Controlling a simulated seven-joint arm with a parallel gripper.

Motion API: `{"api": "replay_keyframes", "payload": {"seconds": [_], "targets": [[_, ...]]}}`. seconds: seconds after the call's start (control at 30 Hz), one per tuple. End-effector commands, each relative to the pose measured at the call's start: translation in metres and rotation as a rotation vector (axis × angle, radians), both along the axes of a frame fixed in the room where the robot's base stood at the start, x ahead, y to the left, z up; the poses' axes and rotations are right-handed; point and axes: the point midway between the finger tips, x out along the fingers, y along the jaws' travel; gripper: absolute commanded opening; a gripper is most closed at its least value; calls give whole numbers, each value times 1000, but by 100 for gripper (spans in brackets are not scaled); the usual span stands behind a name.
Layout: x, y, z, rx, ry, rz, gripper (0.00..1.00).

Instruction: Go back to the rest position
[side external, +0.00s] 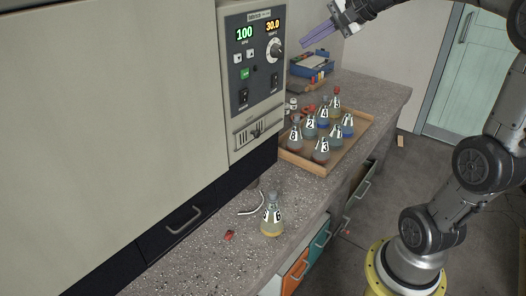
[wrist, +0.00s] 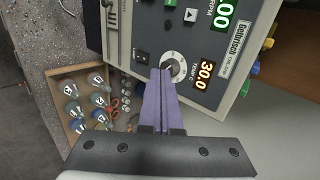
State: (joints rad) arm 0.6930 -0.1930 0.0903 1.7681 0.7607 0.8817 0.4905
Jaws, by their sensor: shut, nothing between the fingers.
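My gripper (side external: 319,35) is raised in the air at the top of the side external view, to the right of the machine's control panel and above the bench. Its long purple fingers are shut together with nothing between them. In the wrist view the closed fingers (wrist: 159,100) lie in front of the temperature knob (wrist: 173,65); I cannot tell any contact there, and the side view shows them apart from the panel. The machine (side external: 252,75) shows 100 on a green display and 30.0 on an orange one.
A wooden tray (side external: 292,158) on the bench holds several numbered flasks. One flask with yellowish liquid (side external: 271,215) stands alone nearer the front, by a small red object (side external: 229,235). A blue box (side external: 312,66) stands behind the tray. The air around my gripper looks clear.

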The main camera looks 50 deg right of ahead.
Motion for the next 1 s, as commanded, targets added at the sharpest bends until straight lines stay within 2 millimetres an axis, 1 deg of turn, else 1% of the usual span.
{"api": "replay_keyframes", "payload": {"seconds": [0.03, 0.07, 0.1, 0.17, 0.2, 0.27, 0.3, 0.37, 0.4, 0.47, 0.5, 0.53, 0.6, 0.7, 0.77, 0.83, 1.0], "targets": [[0, 26, 9, -16, -19, 53, 0], [-3, 43, 11, -27, -21, 89, 0], [-10, 68, 11, -50, -18, 143, 0], [-27, 104, 5, -104, -2, 237, 0], [-41, 125, -3, -153, 15, 308, 0], [-66, 152, -18, -240, 41, 418, 0], [-84, 167, -30, -304, 59, 494, 0], [-113, 183, -51, -413, 87, 613, 0], [-132, 189, -66, -492, 106, 694, 0], [-157, 193, -89, -608, 136, 806, 0], [-172, 192, -103, -679, 155, 871, 0], [-181, 190, -113, -729, 170, 915, 0], [-198, 183, -134, -830, 210, 1001, 0], [-212, 169, -156, -935, 275, 1084, 0], [-216, 163, -163, -978, 304, 1125, 0], [-215, 161, -162, -1005, 305, 1145, 0], [-215, 161, -162, -1010, 303, 1153, 0]]}}
